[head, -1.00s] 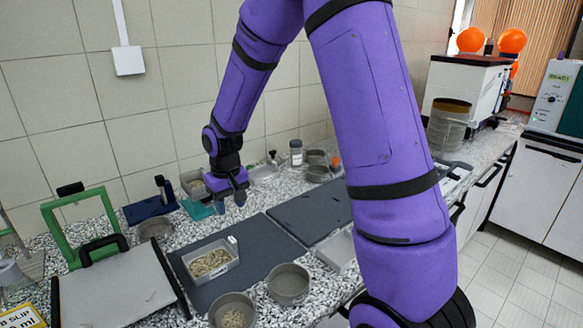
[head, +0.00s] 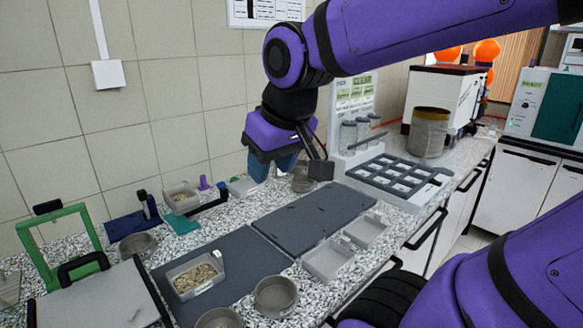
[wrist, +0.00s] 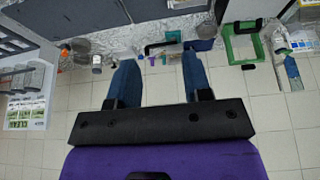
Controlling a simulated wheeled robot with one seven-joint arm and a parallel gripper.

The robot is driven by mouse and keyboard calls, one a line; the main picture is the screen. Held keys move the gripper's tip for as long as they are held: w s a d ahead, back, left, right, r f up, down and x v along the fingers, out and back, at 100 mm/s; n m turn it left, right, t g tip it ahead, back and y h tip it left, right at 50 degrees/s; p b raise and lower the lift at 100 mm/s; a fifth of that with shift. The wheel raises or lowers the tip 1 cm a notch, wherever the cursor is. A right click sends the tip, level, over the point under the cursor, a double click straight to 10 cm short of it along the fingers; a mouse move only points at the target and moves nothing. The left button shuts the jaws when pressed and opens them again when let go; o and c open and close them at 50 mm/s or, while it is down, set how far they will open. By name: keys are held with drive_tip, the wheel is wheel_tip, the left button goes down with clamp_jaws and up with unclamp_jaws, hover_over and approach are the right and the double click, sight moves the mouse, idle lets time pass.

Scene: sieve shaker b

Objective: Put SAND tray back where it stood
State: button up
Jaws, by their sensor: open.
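A light tray with grainy tan contents (head: 195,276) sits on the left dark mat in the head view. A second small tray with grainy contents (head: 180,198) stands at the back near the wall. Their labels are too small to read, so I cannot tell which is the SAND tray. My gripper (head: 273,169) is open and empty, raised above the back of the counter. In the wrist view, my gripper (wrist: 158,66) shows two blue fingers spread apart with nothing between them.
Two light, empty-looking trays (head: 327,262) (head: 366,231) lie at the counter's front edge. Round metal sieves (head: 276,296) stand at the front. The right dark mat (head: 315,216) is bare. A green frame (head: 60,235) stands left; a gridded rack (head: 400,175) lies right.

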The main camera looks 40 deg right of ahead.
drive_tip(key=shift+t, duration=0.3)
drive_tip(key=s, duration=0.4)
drive_tip(key=shift+s+r, duration=0.35)
